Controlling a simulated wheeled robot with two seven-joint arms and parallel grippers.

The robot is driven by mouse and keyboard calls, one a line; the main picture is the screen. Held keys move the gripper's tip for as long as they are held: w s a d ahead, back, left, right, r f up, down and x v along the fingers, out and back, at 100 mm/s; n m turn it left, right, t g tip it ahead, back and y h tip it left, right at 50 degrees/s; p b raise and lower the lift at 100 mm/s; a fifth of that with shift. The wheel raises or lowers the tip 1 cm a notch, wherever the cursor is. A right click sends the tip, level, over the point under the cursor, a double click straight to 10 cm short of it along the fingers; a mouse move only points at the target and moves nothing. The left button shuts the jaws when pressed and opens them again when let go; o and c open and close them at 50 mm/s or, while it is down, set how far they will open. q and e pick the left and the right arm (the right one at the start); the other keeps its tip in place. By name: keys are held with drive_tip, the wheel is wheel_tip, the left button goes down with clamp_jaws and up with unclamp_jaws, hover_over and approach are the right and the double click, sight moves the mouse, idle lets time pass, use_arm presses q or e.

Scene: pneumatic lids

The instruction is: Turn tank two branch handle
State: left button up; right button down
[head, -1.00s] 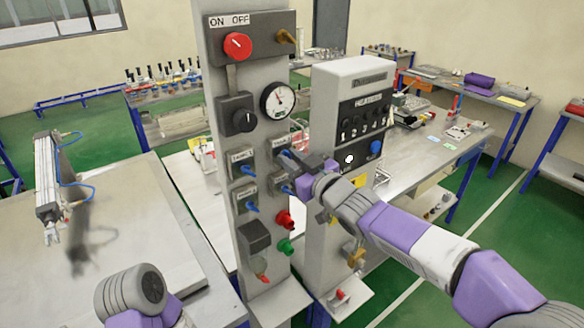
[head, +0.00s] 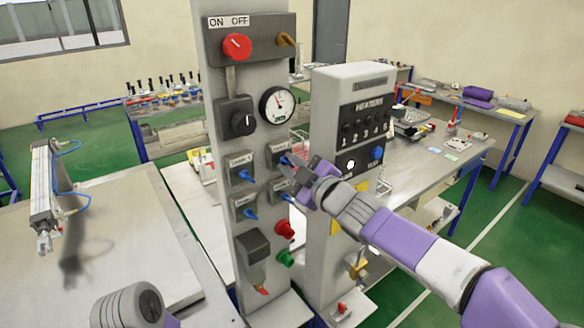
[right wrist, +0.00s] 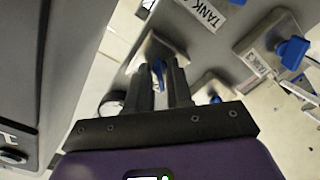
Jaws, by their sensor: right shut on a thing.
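A grey upright panel (head: 262,195) carries several small valve blocks with blue handles. The upper right block (head: 278,149) has its blue handle (head: 285,160) at the fingertips of my right gripper (head: 295,168), which partly hide it. In the right wrist view, the right gripper (right wrist: 166,88) is shut on this blue handle (right wrist: 159,70). A white label reading TANK (right wrist: 204,14) shows above it, its number cut off. The upper left handle (head: 246,176), lower left handle (head: 250,213) and lower right handle (head: 288,197) are apart from the gripper. My left gripper is outside the view.
The panel also has a red ON/OFF knob (head: 237,47), a pressure gauge (head: 277,105), a black knob (head: 242,122), and red (head: 285,229) and green (head: 286,257) fittings. A grey heaters box (head: 355,120) stands close on the right. A cylinder (head: 42,190) hangs at the left.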

idle(0.4)
drive_tip(key=c, duration=1.3)
unclamp_jaws()
drive_tip(key=shift+s+d, duration=0.1)
drive_tip(key=shift+p+v, duration=0.35)
drive_tip(key=shift+v, duration=3.35)
drive_tip(key=shift+f, duration=0.1)
